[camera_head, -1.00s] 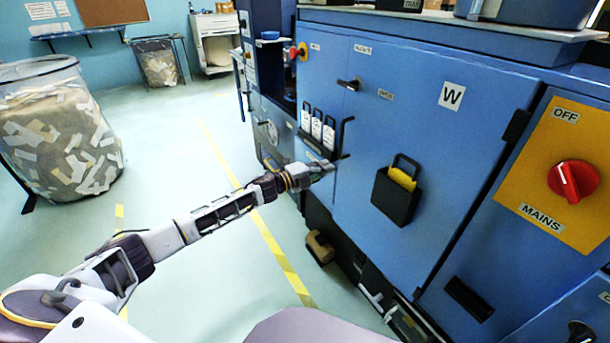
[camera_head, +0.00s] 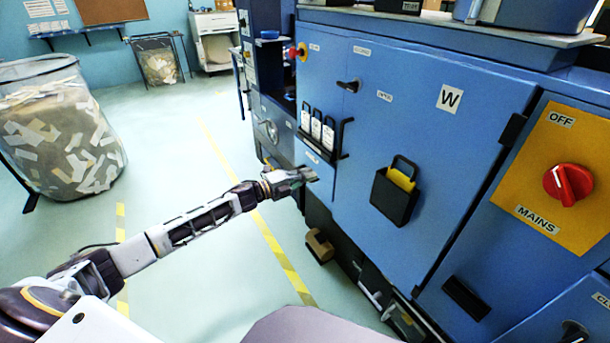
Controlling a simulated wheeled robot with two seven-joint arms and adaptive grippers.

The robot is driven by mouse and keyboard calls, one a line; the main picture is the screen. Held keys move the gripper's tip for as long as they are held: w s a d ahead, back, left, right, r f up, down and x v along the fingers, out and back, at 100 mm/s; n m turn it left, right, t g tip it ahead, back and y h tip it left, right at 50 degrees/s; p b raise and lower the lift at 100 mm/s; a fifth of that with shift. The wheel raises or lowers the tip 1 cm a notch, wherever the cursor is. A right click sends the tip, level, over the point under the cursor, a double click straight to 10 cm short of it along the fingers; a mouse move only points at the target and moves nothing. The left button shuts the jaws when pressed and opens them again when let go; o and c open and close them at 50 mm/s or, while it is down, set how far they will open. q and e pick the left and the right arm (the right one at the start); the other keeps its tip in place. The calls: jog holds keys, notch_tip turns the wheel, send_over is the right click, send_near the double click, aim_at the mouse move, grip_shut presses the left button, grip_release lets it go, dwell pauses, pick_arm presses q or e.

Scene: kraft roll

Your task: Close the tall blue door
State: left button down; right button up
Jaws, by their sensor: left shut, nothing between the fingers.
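The tall blue door (camera_head: 440,150) with a "W" label fills the middle right of the head view. It looks flush with the cabinet front, with its hinge (camera_head: 513,129) at the right edge. A black handle (camera_head: 349,86) sits near its upper left edge. A black pocket (camera_head: 396,192) with something yellow in it hangs on the door. My left gripper (camera_head: 312,176) is shut and empty, in front of the cabinet's narrow left panel (camera_head: 316,70), below its white-tagged rack. I cannot tell whether it touches the panel. My right gripper is not in view.
A rack with white tags (camera_head: 316,132) sticks out from the cabinet near my left gripper. A yellow plate with a red MAINS knob (camera_head: 567,184) is at the right. A brown block (camera_head: 319,246) lies low by the cabinet. A clear bin of paper scraps (camera_head: 62,135) stands left; floor between is free.

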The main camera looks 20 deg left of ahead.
pick_arm(q)
jog(key=shift+s+a, duration=0.2)
jog(key=shift+s, duration=0.1)
dwell(0.4)
